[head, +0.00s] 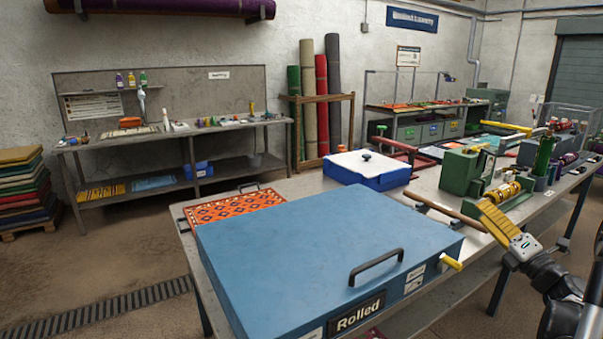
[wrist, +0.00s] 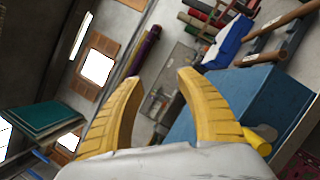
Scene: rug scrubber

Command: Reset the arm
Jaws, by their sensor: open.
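My gripper (head: 485,207) is at the right in the head view, with its yellow fingers pointing up and to the left. It appears near the right end of the large blue lidded box (head: 310,245). In the wrist view my gripper (wrist: 160,76) has its two curved yellow fingers spread apart, with nothing between them. The blue box (wrist: 275,95) shows behind the right finger, with its yellow knob (wrist: 262,135) close beside that finger in the picture. I cannot tell the exact distance to the box or the bench.
The box, labelled "Rolled", has a black handle (head: 375,266) and stands on a metal bench. An orange patterned rug (head: 235,207) lies behind it. A blue-and-white box (head: 368,170), a wooden rod (head: 443,214) and green equipment (head: 463,170) are nearby. Open floor lies to the left.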

